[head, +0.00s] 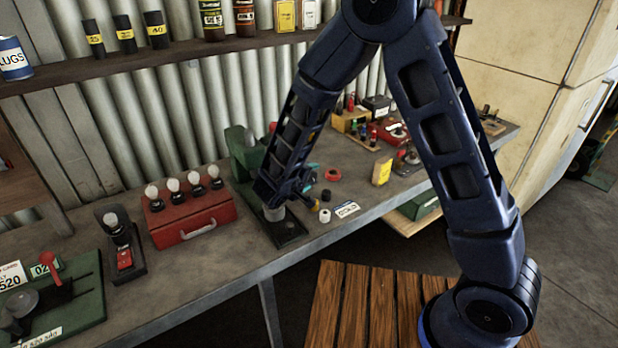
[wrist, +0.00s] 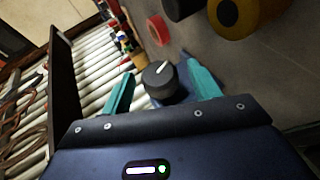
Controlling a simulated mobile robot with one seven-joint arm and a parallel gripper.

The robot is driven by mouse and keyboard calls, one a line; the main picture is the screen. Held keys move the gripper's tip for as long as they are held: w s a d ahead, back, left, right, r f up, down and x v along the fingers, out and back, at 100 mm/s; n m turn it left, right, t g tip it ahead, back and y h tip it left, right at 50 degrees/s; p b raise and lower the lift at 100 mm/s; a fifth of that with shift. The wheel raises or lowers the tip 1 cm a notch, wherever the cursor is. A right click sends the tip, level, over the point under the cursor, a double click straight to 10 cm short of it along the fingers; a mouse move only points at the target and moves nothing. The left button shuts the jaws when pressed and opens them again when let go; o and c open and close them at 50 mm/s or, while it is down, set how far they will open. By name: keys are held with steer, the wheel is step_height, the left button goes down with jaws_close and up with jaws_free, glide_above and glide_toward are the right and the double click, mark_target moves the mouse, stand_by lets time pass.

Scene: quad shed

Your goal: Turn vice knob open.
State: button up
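A dark round knob (wrist: 160,82) with a white pointer line sits between the teal fingers of my gripper (wrist: 162,88) in the wrist view. The fingers are apart, one on each side of the knob, and gaps seem to show between them and it. In the head view the teal fingertips of my gripper (head: 312,174) are low over the bench, just right of a green body that looks like the vice (head: 240,150). My forearm hides part of that body and the knob in this view.
A red ring (head: 333,175) and small cylinders lie right of my gripper. In the wrist view a yellow-and-black roll (wrist: 237,14) is close beyond the right finger. A shelf (head: 150,62) runs above.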

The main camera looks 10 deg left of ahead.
steer(key=v, duration=1.1)
stand_by(0.3)
steer(key=w+d+r+m+g+h, duration=0.1)
steer(key=w+d+r+m+g, duration=0.2)
steer(key=d, duration=0.5)
steer(key=w+d+r+m+g+h, duration=0.1)
steer(key=w+d+r+g, duration=0.1)
steer(key=d+r, duration=0.5)
steer(key=w+d+r+m+g+h, duration=0.1)
steer(key=w+d+r+m+g, duration=0.15)
steer(key=d, duration=0.75)
steer(key=s+d+r+m+y, duration=0.1)
steer(key=s+d+r+y, duration=0.1)
steer(key=s+d, duration=0.2)
steer(key=s+d+r+m+y, duration=0.2)
steer(key=s+d+r+y, duration=0.1)
steer(key=d, duration=0.8)
steer(key=s+d+r+m+y, duration=0.2)
steer(key=s+d+r, duration=0.1)
steer(key=s+d, duration=0.2)
steer(key=shift+d+y, duration=0.3)
steer(key=shift+d, duration=0.95)
